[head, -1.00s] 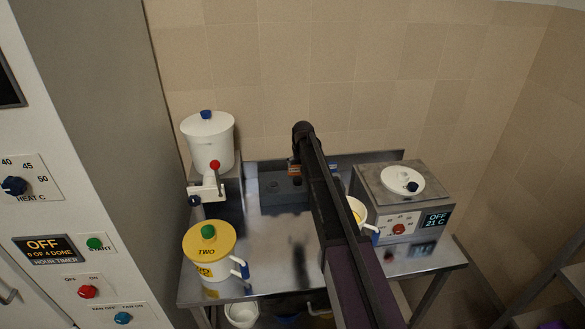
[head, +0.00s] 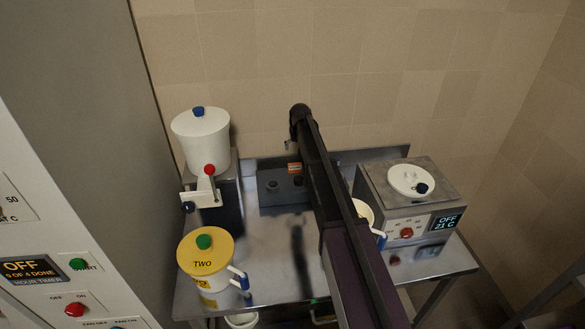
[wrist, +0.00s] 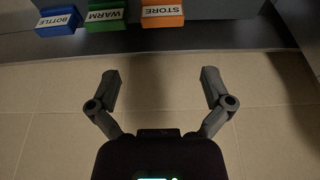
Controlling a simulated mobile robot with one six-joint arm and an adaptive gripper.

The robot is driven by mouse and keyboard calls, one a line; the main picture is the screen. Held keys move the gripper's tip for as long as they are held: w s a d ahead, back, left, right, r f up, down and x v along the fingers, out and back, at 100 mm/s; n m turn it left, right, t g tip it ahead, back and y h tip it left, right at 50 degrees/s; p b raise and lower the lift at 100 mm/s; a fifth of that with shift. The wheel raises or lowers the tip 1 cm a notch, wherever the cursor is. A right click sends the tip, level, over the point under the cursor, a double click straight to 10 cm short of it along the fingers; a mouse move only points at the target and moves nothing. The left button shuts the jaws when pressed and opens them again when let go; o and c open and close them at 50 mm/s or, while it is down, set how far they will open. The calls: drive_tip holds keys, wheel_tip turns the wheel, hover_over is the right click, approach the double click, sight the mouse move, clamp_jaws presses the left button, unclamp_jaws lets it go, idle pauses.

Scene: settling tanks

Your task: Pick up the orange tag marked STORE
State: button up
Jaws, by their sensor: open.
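The orange tag marked STORE (wrist: 162,14) is at the top of the wrist view, its lettering upside down. It sits at the edge of a dark grey block, right of a green WARM tag (wrist: 107,17) and a blue BOTTLE tag (wrist: 59,21). In the head view the orange tag (head: 294,168) shows beside my arm at the back of the grey block (head: 270,196); my arm hides the area to its right. My gripper (wrist: 161,85) is open and empty, its fingers apart from the tags. In the head view my gripper's end is small and mostly hidden.
A steel table (head: 265,262) carries a white urn (head: 201,140) with a tap, a yellow-lidded TWO pot (head: 205,262), and a heater box (head: 405,212) reading OFF 21 C. A white cup (head: 364,212) is partly behind my arm. A tiled wall (head: 390,90) stands behind.

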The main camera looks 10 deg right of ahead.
sight(295, 164)
drive_tip(key=shift+a, duration=0.1)
drive_tip(key=b+x, duration=0.8)
drive_tip(key=shift+w+f, duration=0.1)
drive_tip(key=shift+f, duration=0.15)
idle(0.5)
idle(0.4)
drive_tip(key=shift+b+x, duration=2.6)
drive_tip(key=shift+b, duration=0.05)
drive_tip(key=c, duration=0.7)
